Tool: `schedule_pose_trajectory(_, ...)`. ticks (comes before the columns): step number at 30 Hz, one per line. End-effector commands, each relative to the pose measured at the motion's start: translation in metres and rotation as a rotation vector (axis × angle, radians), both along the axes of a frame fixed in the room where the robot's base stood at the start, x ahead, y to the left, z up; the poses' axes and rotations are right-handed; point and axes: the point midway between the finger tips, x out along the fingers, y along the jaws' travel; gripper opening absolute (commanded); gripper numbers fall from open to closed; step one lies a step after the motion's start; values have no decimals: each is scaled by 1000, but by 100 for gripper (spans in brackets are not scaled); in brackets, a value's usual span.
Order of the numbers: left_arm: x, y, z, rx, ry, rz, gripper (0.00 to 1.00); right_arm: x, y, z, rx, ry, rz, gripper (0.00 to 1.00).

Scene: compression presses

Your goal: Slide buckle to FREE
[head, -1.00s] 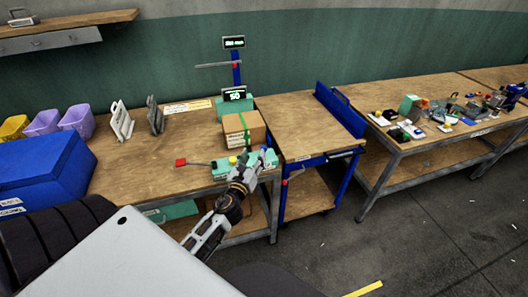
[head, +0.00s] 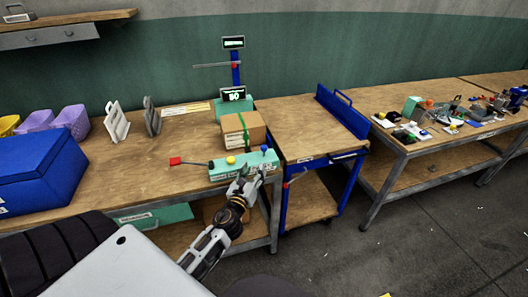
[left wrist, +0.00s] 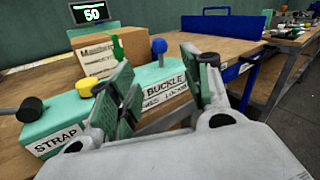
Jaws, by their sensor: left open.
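The buckle control is on a teal box (head: 226,170) at the front edge of the wooden table, with labels reading STRAP and BUCKLE in the left wrist view. A blue ball knob (left wrist: 159,47) stands by the BUCKLE label, and it also shows in the head view (head: 264,148). A yellow knob (left wrist: 88,86) sits to its left. Behind the box is a cardboard carton (head: 243,132) with a green strap (head: 244,128) around it. My left gripper (head: 246,183) is open and empty just in front of the teal box, below the blue knob. My right gripper is not in view.
A lever with a red end (head: 175,161) reaches left from the teal box. A display reading 50 (head: 233,94) stands behind the carton. A blue-framed cart (head: 300,130) adjoins on the right. A blue bin (head: 40,170) stands on the left.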

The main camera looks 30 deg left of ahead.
Motion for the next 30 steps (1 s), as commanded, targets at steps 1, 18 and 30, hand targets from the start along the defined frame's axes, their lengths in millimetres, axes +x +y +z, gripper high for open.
schedule_pose_trajectory(1,0,0,1,0,0,0,49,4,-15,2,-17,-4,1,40)
schedule_pose_trajectory(18,9,2,2,1,-1,0,49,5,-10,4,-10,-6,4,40)
schedule_pose_trajectory(30,37,10,2,1,-2,0,49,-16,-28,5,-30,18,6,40)
